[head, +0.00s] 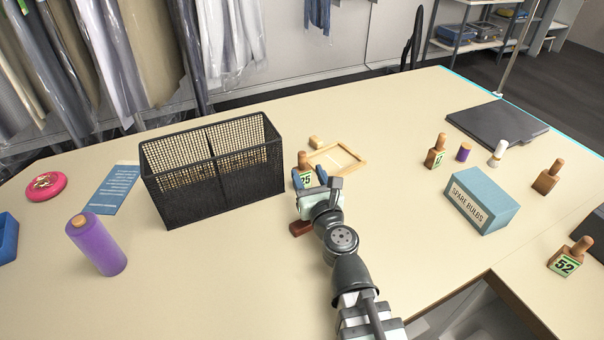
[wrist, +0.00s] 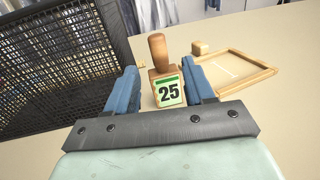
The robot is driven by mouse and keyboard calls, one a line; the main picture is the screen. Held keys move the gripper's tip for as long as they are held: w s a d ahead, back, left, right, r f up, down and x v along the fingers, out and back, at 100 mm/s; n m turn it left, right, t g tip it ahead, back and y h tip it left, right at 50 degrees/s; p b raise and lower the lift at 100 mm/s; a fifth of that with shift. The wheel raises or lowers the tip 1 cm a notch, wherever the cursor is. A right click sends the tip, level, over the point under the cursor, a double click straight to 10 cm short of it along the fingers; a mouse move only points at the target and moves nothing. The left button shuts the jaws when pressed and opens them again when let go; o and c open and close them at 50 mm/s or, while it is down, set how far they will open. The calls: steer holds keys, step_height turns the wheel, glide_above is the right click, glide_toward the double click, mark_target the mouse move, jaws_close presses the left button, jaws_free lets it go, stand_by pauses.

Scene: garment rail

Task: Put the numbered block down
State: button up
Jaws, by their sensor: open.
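The numbered block (wrist: 168,89) is a wooden block with a knob handle and a green-edged label reading 25. It stands upright on the table (head: 250,270), just right of the mesh basket, and also shows in the head view (head: 305,180). My gripper (wrist: 163,82) is open, with one blue finger on each side of the block. In the head view my gripper (head: 309,177) partly hides the block.
A black mesh basket (head: 225,195) stands close on the left. A shallow wooden frame (head: 354,151) and a small wooden piece (head: 315,142) lie behind to the right. A blue SPARE BULBS box (head: 482,200) and other handled blocks stand farther right.

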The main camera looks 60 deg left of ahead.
mark_target(303, 165)
steer(key=shift+w+a, duration=0.2)
steer(key=shift+a, duration=1.05)
steer(key=shift+w+a, duration=0.2)
steer(key=shift+a, duration=1)
steer(key=shift+w+a, duration=0.2)
steer(key=shift+a, duration=1.05)
jaws_close()
